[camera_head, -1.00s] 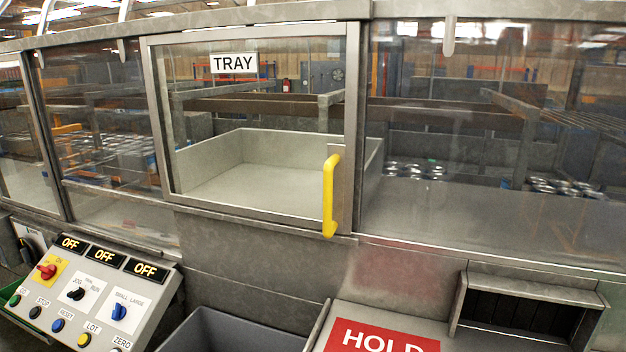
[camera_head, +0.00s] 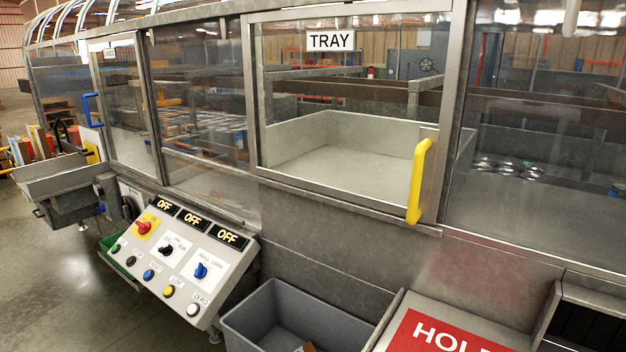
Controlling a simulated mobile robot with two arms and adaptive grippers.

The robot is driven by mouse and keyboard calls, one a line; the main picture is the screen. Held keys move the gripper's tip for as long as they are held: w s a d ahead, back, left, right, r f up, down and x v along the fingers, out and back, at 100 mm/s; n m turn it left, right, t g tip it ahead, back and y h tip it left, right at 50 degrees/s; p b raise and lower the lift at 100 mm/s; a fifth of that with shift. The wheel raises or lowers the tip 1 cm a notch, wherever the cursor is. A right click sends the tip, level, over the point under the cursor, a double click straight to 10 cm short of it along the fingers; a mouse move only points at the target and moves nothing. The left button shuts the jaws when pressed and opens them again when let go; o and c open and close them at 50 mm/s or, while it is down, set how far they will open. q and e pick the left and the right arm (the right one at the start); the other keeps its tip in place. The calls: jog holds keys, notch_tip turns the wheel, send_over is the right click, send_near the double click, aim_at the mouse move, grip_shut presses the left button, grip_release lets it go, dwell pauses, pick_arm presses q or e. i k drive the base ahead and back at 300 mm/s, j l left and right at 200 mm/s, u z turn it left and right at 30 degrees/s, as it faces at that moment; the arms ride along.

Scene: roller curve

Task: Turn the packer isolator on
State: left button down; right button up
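The control panel (camera_head: 182,262) slopes out from the machine's front at lower left. A red rotary isolator switch (camera_head: 143,227) on a yellow plate sits at its upper left. Several display windows along the panel's top edge read OFF, the leftmost (camera_head: 165,205) above the isolator. A black selector knob (camera_head: 166,250) and a blue selector knob (camera_head: 201,270) are right of the isolator. Several push buttons line the lower edge, from green (camera_head: 115,247) to white (camera_head: 193,309). Neither of my grippers shows in this view.
A grey bin (camera_head: 290,312) stands right of the panel, below the TRAY door with its yellow handle (camera_head: 418,181). A red HOLD sign (camera_head: 445,332) is at lower right. A metal chute (camera_head: 62,183) juts out at left. The floor (camera_head: 75,300) left of the panel is clear.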

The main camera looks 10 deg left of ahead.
aim_at(143, 228)
jog(key=u, duration=1.5)
jog(key=i+j+z, duration=0.2)
jog(key=i, duration=0.35)
jog(key=i+j+z, duration=0.15)
jog(key=i+j, duration=0.25)
jog(key=i, duration=0.15)
